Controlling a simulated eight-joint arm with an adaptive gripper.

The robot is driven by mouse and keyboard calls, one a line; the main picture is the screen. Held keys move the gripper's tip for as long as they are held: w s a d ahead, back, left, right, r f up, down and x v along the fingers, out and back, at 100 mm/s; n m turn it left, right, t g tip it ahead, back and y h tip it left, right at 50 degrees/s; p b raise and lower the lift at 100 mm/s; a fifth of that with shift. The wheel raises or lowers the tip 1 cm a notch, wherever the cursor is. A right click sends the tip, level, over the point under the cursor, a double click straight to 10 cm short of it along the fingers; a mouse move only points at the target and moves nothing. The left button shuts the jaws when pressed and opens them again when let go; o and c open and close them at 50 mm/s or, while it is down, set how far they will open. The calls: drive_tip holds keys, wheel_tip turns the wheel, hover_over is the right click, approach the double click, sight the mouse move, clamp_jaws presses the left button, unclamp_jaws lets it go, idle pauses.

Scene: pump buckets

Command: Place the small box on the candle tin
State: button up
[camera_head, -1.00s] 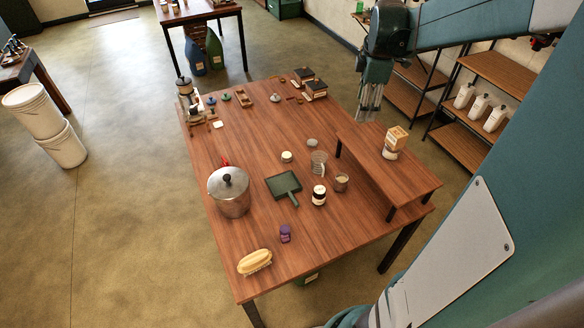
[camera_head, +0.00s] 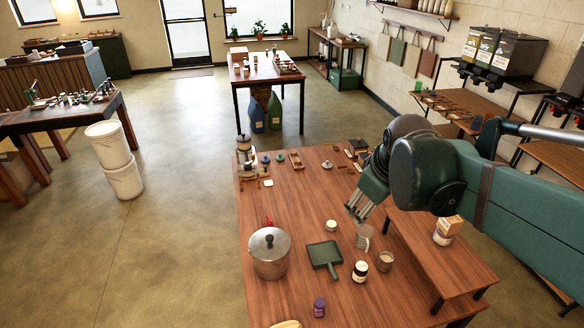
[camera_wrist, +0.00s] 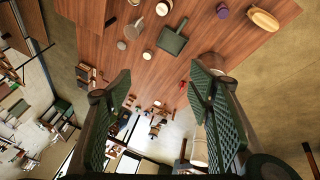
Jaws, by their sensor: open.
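A small tan-and-white box (camera_head: 452,225) rests on a white round container (camera_head: 442,240) on the raised shelf at the table's right. My arm passes close above it in the head view. A low round tin with a pale top (camera_head: 331,226) stands on the table behind the dustpan; it looks like the candle tin, but I cannot be sure. It also shows in the wrist view (camera_wrist: 147,55). My gripper (camera_head: 356,208) is open and empty above the table, left of the raised shelf. Its two spread fingers frame the tabletop in the wrist view (camera_wrist: 160,74).
A steel pot (camera_head: 268,258), a green dustpan (camera_head: 325,256), a glass beaker (camera_head: 363,236), a dark-labelled jar (camera_head: 360,271), a tan-filled glass (camera_head: 386,262) and a purple container (camera_head: 319,307) stand on the table. The raised shelf (camera_head: 440,262) is an obstacle. Bare wood lies around them.

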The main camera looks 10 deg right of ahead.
drive_tip(key=s+a+f+m+t, duration=0.1)
drive_tip(key=s+a+m, duration=0.1)
drive_tip(key=s+a, duration=0.2)
drive_tip(key=s+a+f+m+t+y, duration=0.1)
drive_tip(key=s+a+m, duration=0.2)
drive_tip(key=a, duration=0.4)
drive_tip(key=shift+s+f, duration=0.25)
drive_tip(key=shift+s, duration=0.5)
